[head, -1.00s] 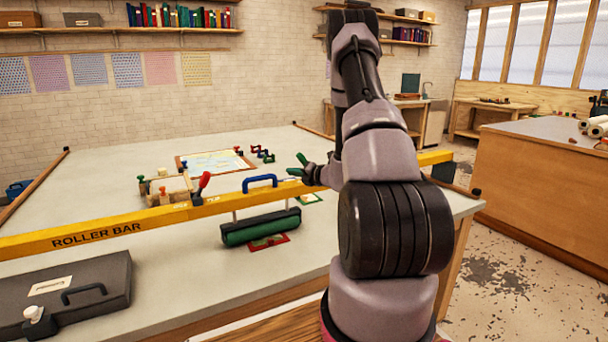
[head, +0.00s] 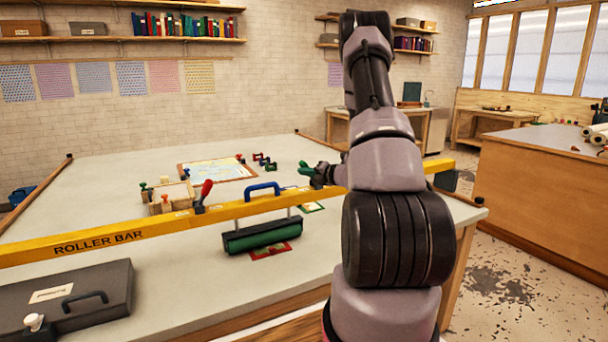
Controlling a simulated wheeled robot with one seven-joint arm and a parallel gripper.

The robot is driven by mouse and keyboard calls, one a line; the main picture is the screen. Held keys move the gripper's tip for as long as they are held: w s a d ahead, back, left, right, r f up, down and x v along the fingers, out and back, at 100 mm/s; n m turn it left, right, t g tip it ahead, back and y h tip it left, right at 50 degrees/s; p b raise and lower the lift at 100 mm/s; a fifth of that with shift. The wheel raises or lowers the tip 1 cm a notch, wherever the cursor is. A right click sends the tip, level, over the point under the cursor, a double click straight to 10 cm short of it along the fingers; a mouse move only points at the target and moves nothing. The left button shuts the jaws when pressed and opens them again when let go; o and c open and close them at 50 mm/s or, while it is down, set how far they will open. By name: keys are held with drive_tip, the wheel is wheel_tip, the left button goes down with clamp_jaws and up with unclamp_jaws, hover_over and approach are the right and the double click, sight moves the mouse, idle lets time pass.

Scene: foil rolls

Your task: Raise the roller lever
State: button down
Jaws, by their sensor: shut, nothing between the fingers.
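A yellow beam marked "ROLLER BAR" (head: 98,243) runs across the table in the head view. A lever with a red handle (head: 206,189) stands on it left of the middle, tilted up to the right. A blue handle (head: 262,187) is on the bar to its right. A roller with a green face and dark cover (head: 262,233) hangs below the bar on two rods. My arm hides part of the bar.
A grey case (head: 70,300) lies at the front left of the table. A wooden block with small clamps (head: 168,196) stands behind the bar by the lever. A framed sheet (head: 218,168) and several small clamps lie farther back. The table's left rear is clear.

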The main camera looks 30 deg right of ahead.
drive_tip(key=d+r+m, duration=0.1)
drive_tip(key=d+m+y, duration=0.1)
drive_tip(key=m, duration=0.1)
drive_tip(key=shift+d+r+t, duration=0.35)
drive_tip(key=shift+d+t, duration=0.05)
drive_tip(key=shift+w+d+m+t, duration=0.1)
drive_tip(key=shift+d+m+t, duration=0.65)
drive_tip(key=shift+d+m, duration=1.35)
drive_tip(key=shift+w+d+m+t, duration=0.1)
drive_tip(key=shift+d+m+t, duration=0.65)
drive_tip(key=shift+d+m, duration=1.3)
drive_tip(key=shift+s+a+f+m, duration=0.1)
drive_tip(key=shift+a+m, duration=0.2)
drive_tip(key=shift+m, duration=0.05)
drive_tip(key=shift+a+r, duration=0.2)
drive_tip(key=s, duration=0.9)
drive_tip(key=shift+s+a, duration=0.15)
